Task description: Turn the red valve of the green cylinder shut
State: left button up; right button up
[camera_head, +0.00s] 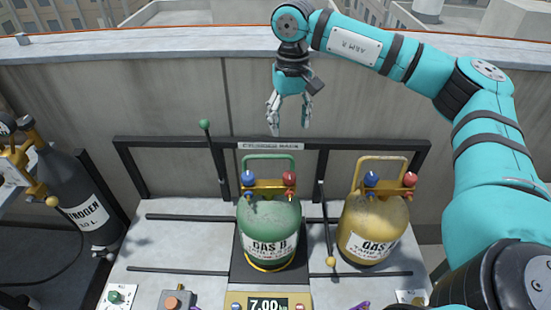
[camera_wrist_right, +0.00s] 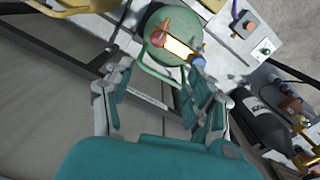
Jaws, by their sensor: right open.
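The green cylinder (camera_head: 270,229) stands upright on a dark scale platform in front of the rack, labelled GAS B. Its red valve (camera_head: 289,179) is on the right of its brass manifold and a blue valve (camera_head: 248,177) is on the left, under a green handle. My right gripper (camera_head: 290,128) is open and empty, pointing down, above and behind the cylinder, apart from it. In the right wrist view, the cylinder (camera_wrist_right: 172,35) shows beyond the open fingers, with the red valve (camera_wrist_right: 158,38) and the blue valve (camera_wrist_right: 197,62). My left gripper is not in view.
A yellow cylinder (camera_head: 368,228) with its own red and blue valves stands to the right. A black rack bar (camera_head: 170,142) runs behind both. A dark nitrogen cylinder (camera_head: 82,197) stands at the left. A lever with a green knob (camera_head: 204,124) rises left of the green cylinder.

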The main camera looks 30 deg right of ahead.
jog(key=p, duration=0.1)
send_over(290, 174)
jog(key=f, duration=0.7)
jog(key=shift+s+a+f, duration=0.1)
jog(key=shift+s+f, duration=0.05)
jog(key=shift+s, duration=0.05)
notch_tip(290, 174, down, 7)
jog(key=shift+r+p, duration=0.2)
jog(key=shift+p, duration=0.3)
notch_tip(290, 174, down, 2)
jog(key=shift+w, duration=0.15)
jog(key=shift+f, duration=0.35)
jog(key=c, duration=1.1)
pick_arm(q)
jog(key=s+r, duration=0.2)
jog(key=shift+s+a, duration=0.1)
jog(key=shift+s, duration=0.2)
pick_arm(e)
jog(key=shift+c, duration=0.2)
